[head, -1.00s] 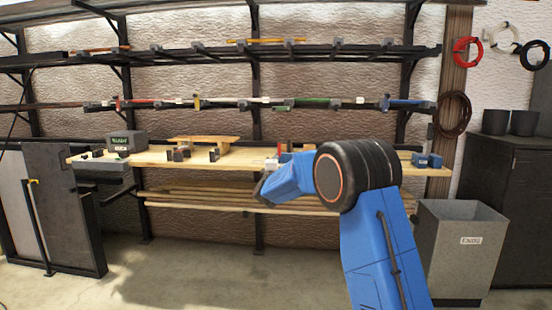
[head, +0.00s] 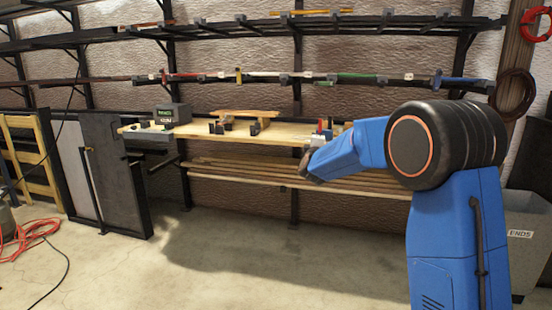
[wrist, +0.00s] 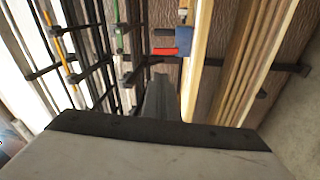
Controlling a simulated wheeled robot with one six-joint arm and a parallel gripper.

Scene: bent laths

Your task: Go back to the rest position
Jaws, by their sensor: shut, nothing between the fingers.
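My gripper (wrist: 160,92) shows in the wrist view as dark fingers, together and empty, beyond the pale wrist housing. In the head view my blue arm is folded at its big black joint on the right, its forearm pointing left in front of the workbench (head: 200,131). The fingers cannot be made out clearly there. The wrist view looks along the wall, with the bench edge and stacked laths to the right of the fingers and a red and a blue item beyond them.
Wall racks (head: 230,33) hold laths above the bench. More laths (head: 270,175) lie below it. A grey bin (head: 525,235) marked ENDS stands right, partly behind my arm. Dark panels (head: 105,175) and an orange cable (head: 30,233) are at left. The floor in front is clear.

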